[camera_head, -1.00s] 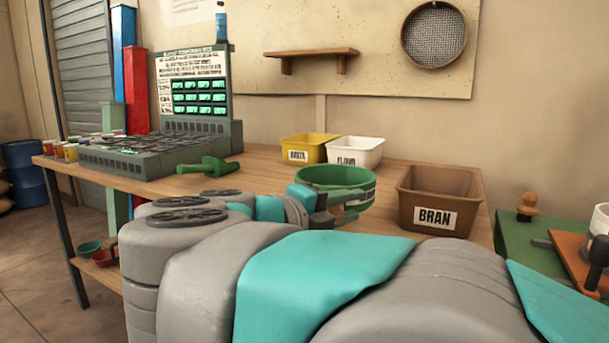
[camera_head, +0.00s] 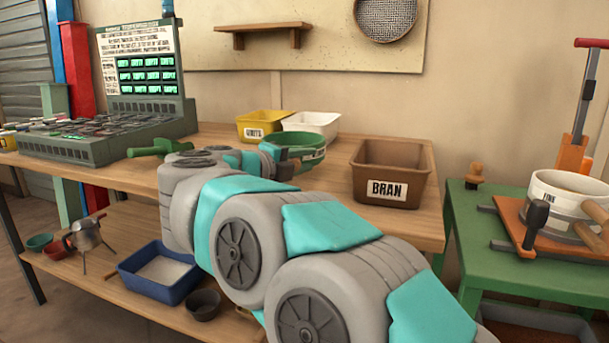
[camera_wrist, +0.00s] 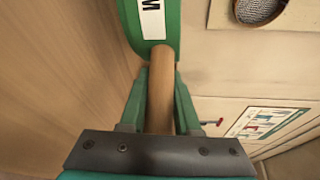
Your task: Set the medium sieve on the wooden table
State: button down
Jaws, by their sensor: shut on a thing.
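The medium sieve (camera_head: 312,152) is a green ring with a white label and a wooden handle. My gripper (camera_head: 289,162) is at the sieve's left side in the head view. In the wrist view my gripper (camera_wrist: 158,95) is shut on the wooden handle, with the green rim (camera_wrist: 152,15) and part of an "M" label beyond it. The sieve is over the wooden table (camera_head: 330,178), in front of the white bin and left of the bran bin. I cannot tell whether its underside touches the tabletop.
A brown BRAN bin (camera_head: 391,172), a yellow bin (camera_head: 262,125) and a white bin (camera_head: 312,123) stand around the sieve. A green scoop (camera_head: 160,147) and a grey control panel (camera_head: 105,135) are to the left.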

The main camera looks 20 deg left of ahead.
jog(key=shift+f, duration=1.7)
jog(key=shift+f+b, duration=0.2)
jog(key=shift+b, duration=0.1)
jog(key=c, duration=0.9)
grip_release()
jog(key=shift+r, duration=0.25)
jog(key=v, duration=1.2)
jog(key=shift+s, duration=0.1)
